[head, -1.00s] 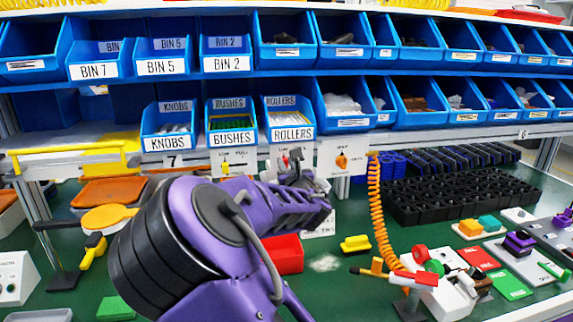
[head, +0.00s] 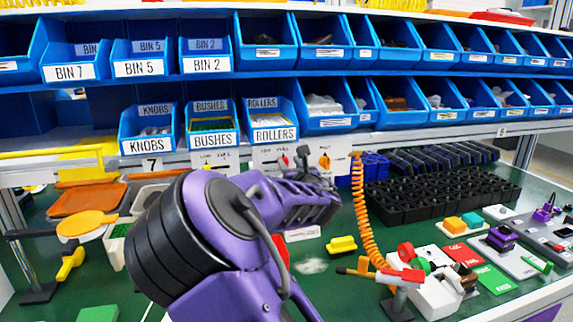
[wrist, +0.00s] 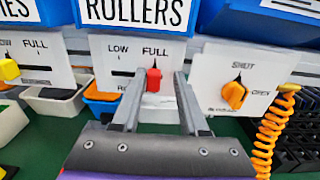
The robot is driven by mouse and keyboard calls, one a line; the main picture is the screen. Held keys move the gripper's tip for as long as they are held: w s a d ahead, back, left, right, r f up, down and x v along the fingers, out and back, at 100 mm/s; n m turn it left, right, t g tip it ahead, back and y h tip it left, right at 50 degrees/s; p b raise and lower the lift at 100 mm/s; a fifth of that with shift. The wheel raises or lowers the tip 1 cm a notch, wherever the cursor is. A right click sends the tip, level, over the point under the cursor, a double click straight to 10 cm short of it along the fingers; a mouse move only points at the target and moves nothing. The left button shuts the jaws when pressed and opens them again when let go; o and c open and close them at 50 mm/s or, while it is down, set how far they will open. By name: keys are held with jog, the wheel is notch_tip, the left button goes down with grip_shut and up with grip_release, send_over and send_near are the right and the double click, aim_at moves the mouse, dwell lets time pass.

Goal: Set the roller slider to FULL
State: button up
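The roller slider has a red knob (wrist: 153,80) on a white panel (wrist: 112,50) below the ROLLERS bin in the wrist view. The knob sits under the word FULL, at the right of the slot, with bare slot to its left toward LOW. My gripper (wrist: 159,75) is open, its two fingers apart on either side of the knob. I cannot tell whether either finger touches it. In the head view the panel (head: 265,157) is partly hidden behind my purple arm and gripper.
A rotary switch with an orange knob (wrist: 235,94) marked SHUT and OPEN is just right. An orange coiled cord (wrist: 268,135) hangs beside it. A yellow slider knob (wrist: 8,70) is at the left. The ROLLERS bin (head: 274,134) overhangs the panel.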

jog(key=shift+o, duration=0.4)
jog(key=shift+a, duration=0.1)
jog(key=shift+s, duration=0.25)
jog(key=p+v, duration=0.1)
jog(key=v, duration=1.6)
jog(key=shift+p, duration=0.35)
jog(key=shift+r, duration=0.15)
